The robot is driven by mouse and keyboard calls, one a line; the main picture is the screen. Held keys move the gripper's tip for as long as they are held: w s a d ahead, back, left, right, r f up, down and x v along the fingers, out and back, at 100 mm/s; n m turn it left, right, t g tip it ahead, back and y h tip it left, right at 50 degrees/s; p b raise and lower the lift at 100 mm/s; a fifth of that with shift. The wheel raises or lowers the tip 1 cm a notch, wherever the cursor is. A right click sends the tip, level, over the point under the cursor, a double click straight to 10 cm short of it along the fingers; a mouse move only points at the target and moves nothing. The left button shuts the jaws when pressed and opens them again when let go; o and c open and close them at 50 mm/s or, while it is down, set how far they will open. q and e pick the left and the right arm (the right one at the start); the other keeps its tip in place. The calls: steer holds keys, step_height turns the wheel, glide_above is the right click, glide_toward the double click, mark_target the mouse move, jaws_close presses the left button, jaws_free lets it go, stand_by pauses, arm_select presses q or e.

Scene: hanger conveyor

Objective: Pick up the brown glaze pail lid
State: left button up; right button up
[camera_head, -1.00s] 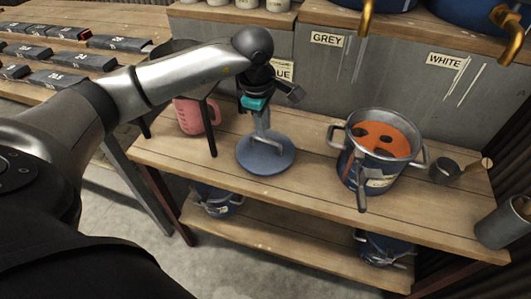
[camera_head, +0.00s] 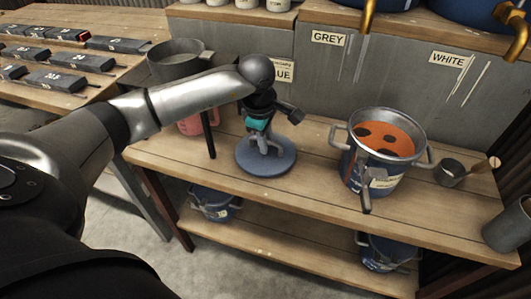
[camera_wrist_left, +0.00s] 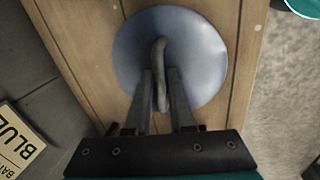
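The pail lid (camera_head: 248,163) is a round blue-grey disc lying flat on the wooden bench, left of the pail. In the left wrist view the lid (camera_wrist_left: 205,62) shows its grey loop handle (camera_wrist_left: 160,62) standing up in the middle. My left gripper (camera_head: 266,147) is straight above the lid, pointing down. In the left wrist view its two fingers (camera_wrist_left: 161,78) are apart, one on each side of the handle, with a gap visible. The lid has not left the bench. The pail (camera_head: 384,150) is open and holds orange-brown glaze with dark spots. My right gripper is not in view.
A pink jug (camera_head: 190,124) is partly hidden behind my left arm. A grey sieve-like bowl (camera_head: 176,66) stands behind it. A small dark ladle (camera_head: 451,171) and a grey cylinder (camera_head: 508,224) are at the right. Blue pails (camera_head: 214,202) stand on the lower shelf.

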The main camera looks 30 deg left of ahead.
arm_select(q)
jaws_close()
steer(key=shift+r, duration=0.2)
stand_by(0.4)
